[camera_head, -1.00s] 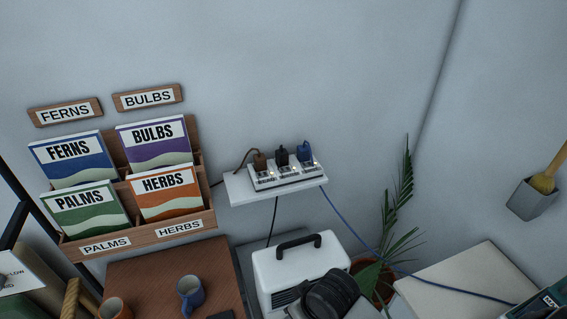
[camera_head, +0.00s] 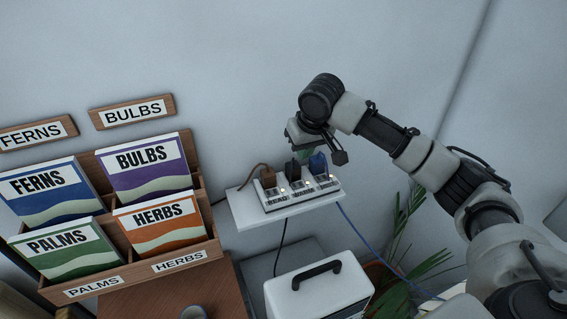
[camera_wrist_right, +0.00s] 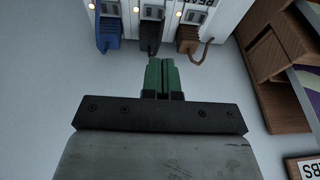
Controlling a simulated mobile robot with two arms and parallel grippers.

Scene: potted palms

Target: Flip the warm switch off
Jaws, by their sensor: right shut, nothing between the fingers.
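A white power strip (camera_head: 302,191) sits on a small wall shelf, with brown (camera_head: 268,176), black (camera_head: 292,169) and blue (camera_head: 318,163) plugs in it. Each socket has a small switch with a lit light and a front label. The label by the brown plug seems to read READ; I cannot read the other two, so I cannot tell which is warm. The right wrist view shows the strip's switches (camera_wrist_right: 149,13) at the top. My right gripper (camera_head: 304,154) is shut and empty above the strip, its green fingertips (camera_wrist_right: 165,76) apart from the switches. My left gripper is out of view.
The white shelf (camera_head: 250,218) has a heater with a black handle (camera_head: 318,290) below it. A wooden seed-packet rack (camera_head: 205,250) stands left. A blue cord (camera_head: 375,250) runs down past palm leaves (camera_head: 398,215) at right.

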